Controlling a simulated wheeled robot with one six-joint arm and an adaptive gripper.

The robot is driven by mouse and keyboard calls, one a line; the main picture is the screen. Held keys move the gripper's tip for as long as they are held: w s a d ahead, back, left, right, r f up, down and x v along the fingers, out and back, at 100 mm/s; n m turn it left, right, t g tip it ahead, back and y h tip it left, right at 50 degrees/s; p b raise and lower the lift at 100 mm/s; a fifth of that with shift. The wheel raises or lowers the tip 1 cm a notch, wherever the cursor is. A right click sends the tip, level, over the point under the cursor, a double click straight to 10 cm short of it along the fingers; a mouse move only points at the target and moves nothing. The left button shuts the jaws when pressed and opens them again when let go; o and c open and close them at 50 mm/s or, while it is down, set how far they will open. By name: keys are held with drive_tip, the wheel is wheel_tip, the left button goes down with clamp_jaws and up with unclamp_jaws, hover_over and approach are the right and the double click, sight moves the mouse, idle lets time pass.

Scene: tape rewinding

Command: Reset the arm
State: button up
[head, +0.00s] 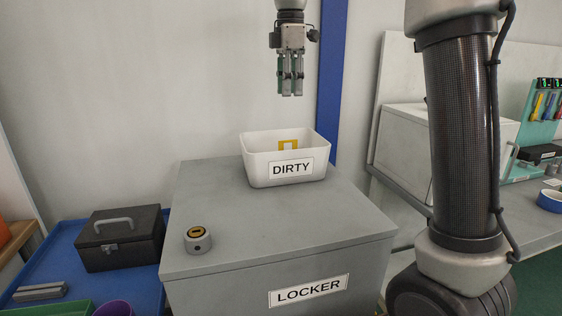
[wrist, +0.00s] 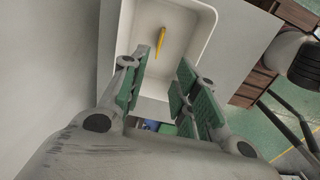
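My gripper (head: 290,92) hangs fingers-down above the white bin labelled DIRTY (head: 258,170), well clear of its rim. In the wrist view my gripper (wrist: 165,62) has its green-padded fingers apart with nothing between them. A yellow piece (head: 288,145) shows inside the bin at its back wall, and in the wrist view it is a narrow yellow shape (wrist: 160,42) apart from the fingers. The bin stands on the grey locker (head: 320,225).
A small round grey part (head: 198,240) sits on the locker's front left. A black case (head: 120,240) rests on the blue surface (head: 70,240) at left. A workbench (head: 540,210) with tools and blue tape (head: 551,200) is at right. A wall stands behind the bin.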

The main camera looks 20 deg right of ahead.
drive_tip(key=shift+r, duration=0.1)
drive_tip(key=s+d+f+m, duration=0.2)
drive_tip(key=s+f+m, duration=0.1)
drive_tip(key=f+m, duration=0.5)
drive_tip(key=s+d+f+m+t, duration=0.2)
drive_tip(key=s+d+m, duration=0.3)
drive_tip(key=s, duration=0.7)
drive_tip(key=s+d+f+m+t, duration=0.2)
drive_tip(key=s+d+f+m, duration=0.2)
drive_tip(key=s+d, duration=0.4)
drive_tip(key=shift+s+f+m, duration=0.2)
drive_tip(key=shift+s+m, duration=0.3)
drive_tip(key=shift+s, duration=2.05)
